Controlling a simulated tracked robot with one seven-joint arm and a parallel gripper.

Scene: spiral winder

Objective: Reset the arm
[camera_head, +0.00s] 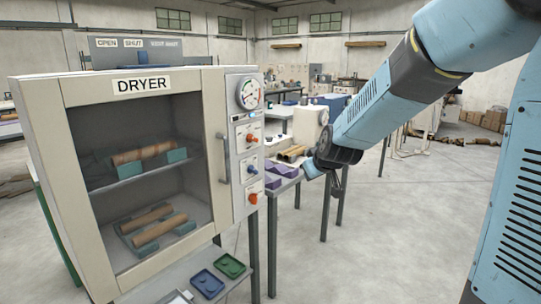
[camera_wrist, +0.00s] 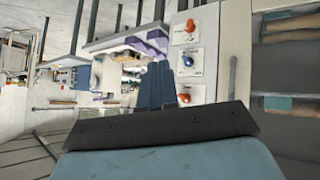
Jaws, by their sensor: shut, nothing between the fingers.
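My light-blue and grey arm reaches from the upper right to the middle in the head view. My gripper (camera_head: 337,188) hangs at its end, to the right of the dryer and in front of the table behind. In the wrist view, my gripper's fingers (camera_wrist: 157,68) are together with nothing between them. The gripper touches nothing that I can see.
The dryer (camera_head: 212,120) stands at left, door closed, with brown tubes on its shelves. Purple holders (camera_head: 282,169) sit on the table beyond.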

